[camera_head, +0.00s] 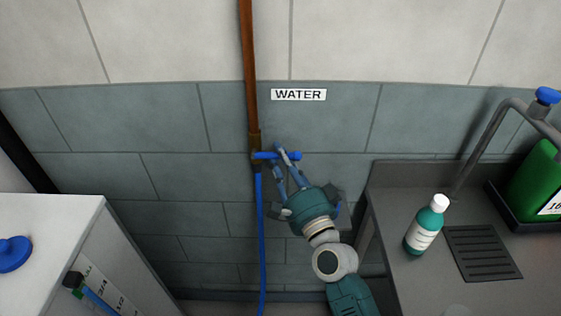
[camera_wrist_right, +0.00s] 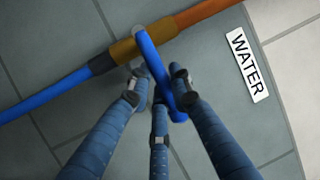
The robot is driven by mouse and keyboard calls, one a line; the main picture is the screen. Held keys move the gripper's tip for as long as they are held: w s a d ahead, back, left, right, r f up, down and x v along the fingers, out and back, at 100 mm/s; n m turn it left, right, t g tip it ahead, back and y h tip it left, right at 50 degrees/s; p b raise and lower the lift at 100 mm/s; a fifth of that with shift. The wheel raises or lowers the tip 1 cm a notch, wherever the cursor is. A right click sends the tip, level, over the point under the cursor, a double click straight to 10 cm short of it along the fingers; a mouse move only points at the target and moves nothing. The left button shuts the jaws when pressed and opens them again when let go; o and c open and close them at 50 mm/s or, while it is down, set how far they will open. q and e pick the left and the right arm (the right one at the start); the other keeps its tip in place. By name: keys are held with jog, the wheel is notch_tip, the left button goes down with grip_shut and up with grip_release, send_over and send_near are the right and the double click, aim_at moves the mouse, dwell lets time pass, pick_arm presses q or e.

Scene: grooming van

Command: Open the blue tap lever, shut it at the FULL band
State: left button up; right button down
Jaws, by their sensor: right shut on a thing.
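The blue tap lever (camera_head: 266,155) sticks out sideways to the right from the brass valve (camera_head: 255,141) on the wall pipe, square to the pipe. My right gripper (camera_head: 287,151) reaches up from below, its fingers closed on the lever's outer part. In the right wrist view the lever (camera_wrist_right: 152,58) runs between the fingertips (camera_wrist_right: 163,88). The white tank (camera_head: 50,218) stands at the lower left with a blue cap (camera_head: 14,253) on top. Its side markings are partly cut off, and I cannot make out a FULL band or the water level. My left gripper is not in view.
A copper pipe (camera_head: 248,65) runs above the valve and a blue hose (camera_head: 261,230) hangs below. A WATER sign (camera_head: 298,95) is on the wall. At the right, a counter (camera_head: 385,205) holds a teal bottle (camera_head: 424,226) and a green jug (camera_head: 536,190).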

jog(key=c, duration=1.5)
grip_release()
jog(key=shift+c, duration=0.2)
jog(key=shift+s, duration=0.1)
jog(key=v, duration=1.2)
